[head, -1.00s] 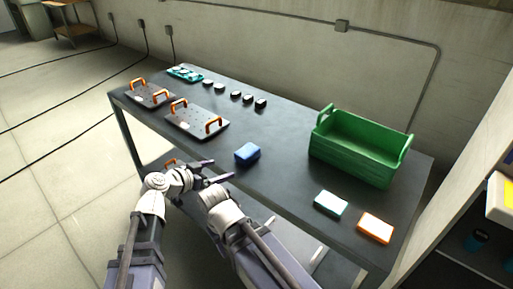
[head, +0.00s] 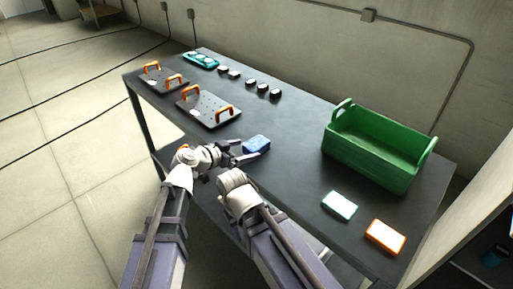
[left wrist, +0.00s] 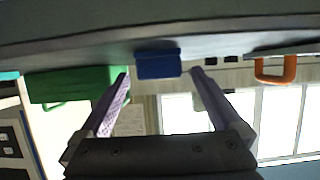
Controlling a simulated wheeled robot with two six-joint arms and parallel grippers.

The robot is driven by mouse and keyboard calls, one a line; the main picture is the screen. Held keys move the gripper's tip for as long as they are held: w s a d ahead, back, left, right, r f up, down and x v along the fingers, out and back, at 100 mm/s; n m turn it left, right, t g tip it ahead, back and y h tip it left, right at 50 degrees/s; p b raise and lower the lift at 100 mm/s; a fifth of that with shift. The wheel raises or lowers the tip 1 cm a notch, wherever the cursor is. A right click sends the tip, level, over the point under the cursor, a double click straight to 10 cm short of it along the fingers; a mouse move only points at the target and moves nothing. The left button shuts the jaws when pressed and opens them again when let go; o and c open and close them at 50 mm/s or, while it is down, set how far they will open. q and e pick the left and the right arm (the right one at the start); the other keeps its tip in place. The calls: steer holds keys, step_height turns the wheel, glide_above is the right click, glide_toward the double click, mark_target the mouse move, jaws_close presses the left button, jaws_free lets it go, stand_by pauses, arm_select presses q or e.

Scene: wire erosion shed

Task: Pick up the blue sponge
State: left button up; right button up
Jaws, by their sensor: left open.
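The blue sponge (head: 257,144) lies on the dark table near its front edge. It also shows in the left wrist view (left wrist: 158,65), beyond and between the fingertips. My left gripper (head: 243,152) is open at the table's front edge, close to the sponge on its near left side. In the left wrist view the two fingers (left wrist: 162,78) are spread apart with nothing held between them. I cannot tell if a finger touches the sponge.
On the table (head: 290,165), a green crate (head: 372,158) stands right. A white-and-teal block (head: 339,206) and an orange-edged block (head: 385,237) lie near the front right. Plates with orange handles (head: 208,108), several small dark blocks (head: 262,87) and a teal tray (head: 201,60) lie left and back.

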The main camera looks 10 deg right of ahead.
mark_target(251, 146)
arm_select(q)
steer(key=x, duration=0.2)
steer(key=b+x, duration=0.1)
steer(key=x, duration=0.2)
steer(key=shift+d+r, duration=0.15)
steer(key=shift+r, duration=0.05)
steer(key=shift+c, duration=0.2)
steer(key=c, duration=1.3)
steer(key=shift+o, duration=0.2)
steer(key=shift+r, duration=0.15)
step_height(251, 146, up, 10)
steer(key=p, duration=0.9)
steer(key=shift+p, duration=0.4)
